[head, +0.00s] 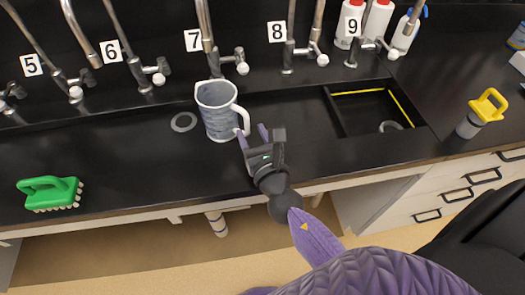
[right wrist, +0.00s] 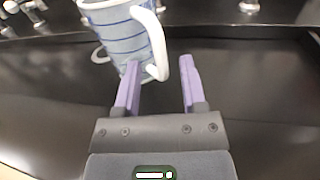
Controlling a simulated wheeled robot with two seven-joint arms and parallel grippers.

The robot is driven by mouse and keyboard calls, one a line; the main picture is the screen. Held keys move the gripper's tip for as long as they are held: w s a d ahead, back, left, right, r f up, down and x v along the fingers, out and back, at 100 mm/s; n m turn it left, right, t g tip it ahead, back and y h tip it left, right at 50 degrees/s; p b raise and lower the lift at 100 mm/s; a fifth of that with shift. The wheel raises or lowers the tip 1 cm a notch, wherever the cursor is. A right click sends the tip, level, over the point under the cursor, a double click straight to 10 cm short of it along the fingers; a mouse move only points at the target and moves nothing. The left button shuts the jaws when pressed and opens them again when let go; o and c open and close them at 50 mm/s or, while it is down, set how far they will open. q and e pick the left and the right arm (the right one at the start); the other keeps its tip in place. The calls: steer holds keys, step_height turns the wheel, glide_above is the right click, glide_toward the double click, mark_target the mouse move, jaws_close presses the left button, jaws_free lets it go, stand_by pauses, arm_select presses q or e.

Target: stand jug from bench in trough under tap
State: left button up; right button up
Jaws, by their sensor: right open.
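A white jug with blue bands (head: 216,112) stands upright in the long dark trough (head: 290,108), below and in front of tap 7 (head: 207,40). Its white handle faces right, toward my right gripper. In the right wrist view the jug (right wrist: 122,42) is at top left, with its lower handle showing between the finger tips. My right gripper (head: 253,134) is open, its purple fingers close to the handle; I cannot tell whether they touch it. The right wrist view also shows the open fingers (right wrist: 160,72). My left gripper is out of view.
A round drain (head: 184,122) lies just left of the jug. A square basin with yellow edges (head: 340,112) is at right. A green brush (head: 50,193) is on the bench at left, a yellow-handled item (head: 486,107) at right. Several taps and bottles (head: 377,20) line the back.

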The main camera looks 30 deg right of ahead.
steer(key=s, duration=0.4)
steer(key=s+b, duration=0.1)
steer(key=s, duration=0.2)
steer(key=shift+a+f, duration=0.15)
steer(key=shift+a, duration=0.15)
steer(key=shift+s, duration=0.7)
stand_by(0.3)
